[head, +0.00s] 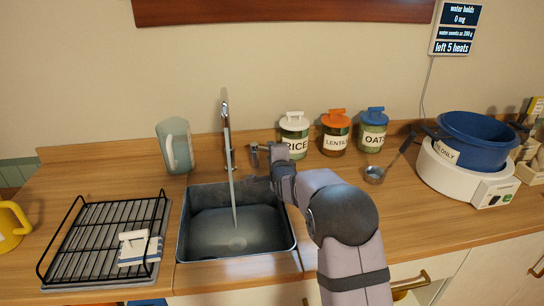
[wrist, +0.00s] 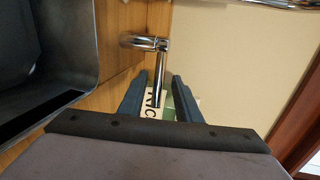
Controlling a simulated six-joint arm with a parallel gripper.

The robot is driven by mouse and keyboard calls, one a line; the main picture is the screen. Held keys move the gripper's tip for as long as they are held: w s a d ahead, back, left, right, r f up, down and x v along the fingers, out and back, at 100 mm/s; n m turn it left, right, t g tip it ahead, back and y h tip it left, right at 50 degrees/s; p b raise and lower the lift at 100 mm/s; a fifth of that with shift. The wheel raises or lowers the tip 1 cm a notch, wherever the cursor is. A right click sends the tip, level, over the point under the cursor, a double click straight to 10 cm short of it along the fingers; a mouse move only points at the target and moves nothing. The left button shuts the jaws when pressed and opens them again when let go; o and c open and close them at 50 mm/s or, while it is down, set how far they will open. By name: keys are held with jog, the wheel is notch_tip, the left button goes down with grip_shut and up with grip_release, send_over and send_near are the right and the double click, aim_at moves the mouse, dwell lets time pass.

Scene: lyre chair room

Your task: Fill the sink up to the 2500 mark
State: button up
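The dark sink (head: 187,235) is set in the wooden counter. Its chrome tap (head: 225,110) stands behind it, and a thin pale stream (head: 233,195) falls from the spout to the sink's bottom around the drain. The bottom looks greyish; I cannot tell the water's depth and can read no 2500 mark. My gripper (head: 262,152) is at the sink's back right, beside the tap. In the wrist view, the chrome tap lever (wrist: 161,75) reaches between the two spread fingers of my gripper (wrist: 160,95), with gaps on both sides.
Jars of rice (head: 294,145), lentils (head: 335,142) and oats (head: 373,140) stand behind my arm. A blue pot (head: 475,140) sits on a white heater (head: 450,178). The wall display (head: 455,28) reads "left 5 heats".

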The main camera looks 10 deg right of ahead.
jog(key=shift+s, duration=0.25)
